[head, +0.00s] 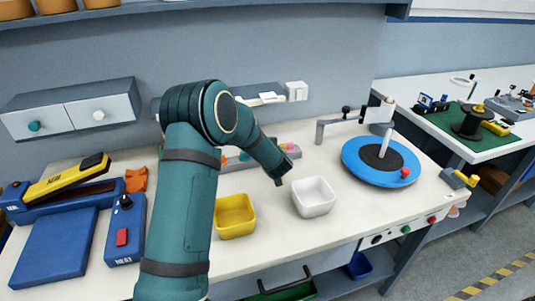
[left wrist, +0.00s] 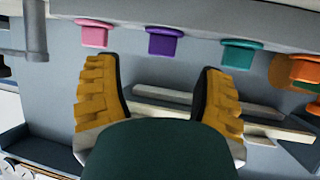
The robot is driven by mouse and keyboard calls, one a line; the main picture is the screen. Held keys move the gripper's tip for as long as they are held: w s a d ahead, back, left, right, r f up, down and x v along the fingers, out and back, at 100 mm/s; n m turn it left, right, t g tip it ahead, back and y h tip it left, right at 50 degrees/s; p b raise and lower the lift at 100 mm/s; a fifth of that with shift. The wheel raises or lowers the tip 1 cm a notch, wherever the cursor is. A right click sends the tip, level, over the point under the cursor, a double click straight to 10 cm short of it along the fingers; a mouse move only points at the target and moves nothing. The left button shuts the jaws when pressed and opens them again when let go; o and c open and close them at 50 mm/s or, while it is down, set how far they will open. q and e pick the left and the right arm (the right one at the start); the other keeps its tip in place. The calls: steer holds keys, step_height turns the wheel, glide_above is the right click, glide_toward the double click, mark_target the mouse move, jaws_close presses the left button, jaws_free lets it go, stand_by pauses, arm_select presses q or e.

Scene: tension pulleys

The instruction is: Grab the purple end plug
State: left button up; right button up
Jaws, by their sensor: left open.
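The purple end plug (left wrist: 164,41) is near the top middle of the left wrist view, in a row between a pink plug (left wrist: 95,34) and a teal plug (left wrist: 240,53). My left gripper (left wrist: 160,66) is open and empty. Its two yellow ribbed fingers are spread in front of the row, and the purple plug shows beyond their tips, roughly midway between them. No contact shows. In the head view my left forearm hides the purple plug; the pink plug (head: 290,147) shows right of it. My right gripper is not in view.
An orange plug (left wrist: 305,68) is right of the teal one. On the bench stand a yellow bin (head: 235,227), a white bin (head: 314,210) and a blue round turntable (head: 355,170) with a post. Blue tools lie at the left.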

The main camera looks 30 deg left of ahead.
arm_select(q)
steer(key=b+x, duration=0.1)
steer(key=x, duration=0.4)
steer(key=shift+a, duration=0.1)
steer(key=c, duration=0.9)
